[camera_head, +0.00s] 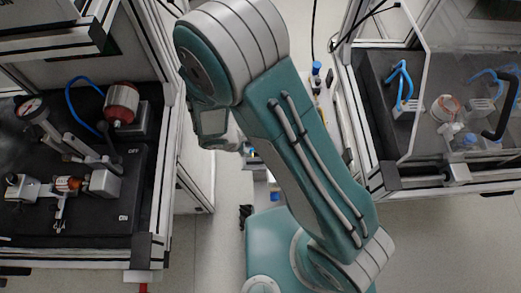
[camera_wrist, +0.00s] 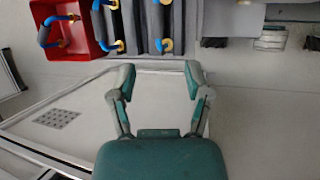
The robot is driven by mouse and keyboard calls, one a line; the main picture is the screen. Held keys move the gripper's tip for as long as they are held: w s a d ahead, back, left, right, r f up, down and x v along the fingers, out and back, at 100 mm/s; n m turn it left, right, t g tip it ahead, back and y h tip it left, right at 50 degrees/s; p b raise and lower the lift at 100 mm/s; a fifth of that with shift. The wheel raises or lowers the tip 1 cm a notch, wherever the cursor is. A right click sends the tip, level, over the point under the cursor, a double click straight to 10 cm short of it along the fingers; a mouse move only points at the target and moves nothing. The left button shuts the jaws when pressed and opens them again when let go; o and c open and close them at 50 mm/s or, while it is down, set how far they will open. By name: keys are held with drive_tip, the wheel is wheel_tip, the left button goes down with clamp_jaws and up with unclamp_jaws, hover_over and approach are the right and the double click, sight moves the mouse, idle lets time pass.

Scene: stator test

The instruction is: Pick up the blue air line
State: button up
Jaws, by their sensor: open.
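My gripper (camera_wrist: 158,84) is open, with its two teal fingers spread and nothing between them. In the wrist view, a blue line piece with yellow ends (camera_wrist: 44,36) lies in a red bin (camera_wrist: 86,40) at the upper left. More blue pieces with yellow ends (camera_wrist: 118,46) lie to the right of the bin, on grey strips. All are beyond my fingertips. In the head view, a curved blue line (camera_head: 72,92) runs on the left bench, and another blue line (camera_head: 401,76) stands on the right bench. The head view does not show my fingers.
In the head view, the left bench (camera_head: 125,215) holds metal fixtures and a red-and-silver part (camera_head: 121,103). The right bench (camera_head: 388,182) has a clear panel (camera_head: 428,60) and a black handle (camera_head: 507,105). Pale floor lies between them. My arm hides the centre.

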drive_tip(key=x, duration=0.9)
clamp_jaws()
